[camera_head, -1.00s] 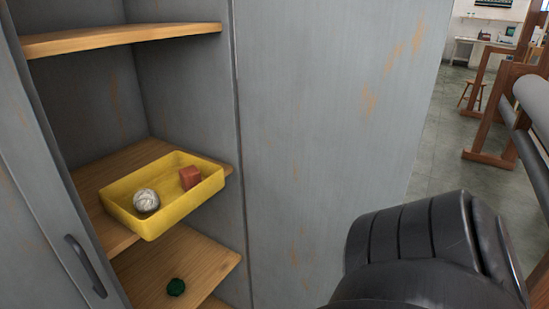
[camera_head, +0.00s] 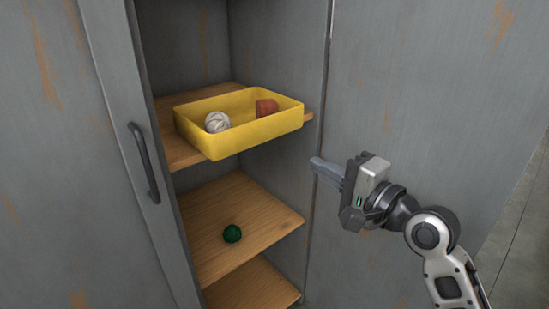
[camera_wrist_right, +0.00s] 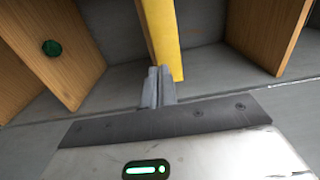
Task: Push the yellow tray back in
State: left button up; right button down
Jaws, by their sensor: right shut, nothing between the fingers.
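The yellow tray (camera_head: 238,140) sits on a wooden shelf (camera_head: 180,150) in the grey cabinet, its front part jutting past the shelf's front edge. In the right wrist view the tray (camera_wrist_right: 162,35) shows as a yellow strip just beyond the fingers. My right gripper (camera_head: 318,164) is shut and empty, to the right of and a little below the tray, apart from it in the head view. Its closed fingers also show in the wrist view (camera_wrist_right: 157,84). My left gripper is not in view.
A dark green ball of wool (camera_head: 232,233) lies on the shelf below (camera_head: 245,210). The cabinet's left door with a dark handle (camera_head: 144,163) stands to the left. A grey panel (camera_head: 420,90) is behind my right arm. The space before the shelves is free.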

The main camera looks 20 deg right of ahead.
aim_at(264, 135)
jog(key=x, duration=1.3)
jog(key=shift+w+a, duration=0.1)
jog(key=shift+w, duration=0.2)
pick_arm(q)
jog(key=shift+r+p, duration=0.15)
jog(key=shift+p, duration=0.2)
